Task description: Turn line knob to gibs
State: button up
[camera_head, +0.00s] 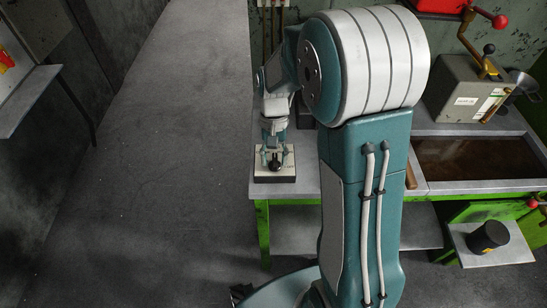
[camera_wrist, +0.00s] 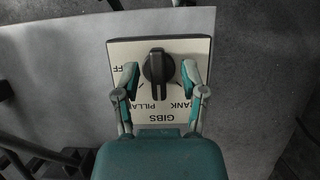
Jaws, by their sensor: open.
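The line knob (camera_wrist: 157,66) is black and sits on a pale label plate (camera_wrist: 200,47) in the wrist view. Its long grip runs up and down in the picture. The label GIBS (camera_wrist: 160,118) is upside down on the near side of the plate; other partly covered words lie around the knob. My gripper (camera_wrist: 159,72) is open, with one finger on each side of the knob and gaps visible between. In the head view my gripper (camera_head: 275,149) is over the plate, with the knob (camera_head: 274,164) just below it. Which end of the knob points is unclear.
The plate sits at the left end of a grey bench (camera_head: 306,183) with green legs. A brown-filled tray (camera_head: 465,158), a grey box with a crank (camera_head: 470,95) and a black cup (camera_head: 488,236) are at the right. Floor at the left is clear.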

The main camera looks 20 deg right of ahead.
jog(key=v, duration=1.2)
jog(key=shift+a, duration=0.1)
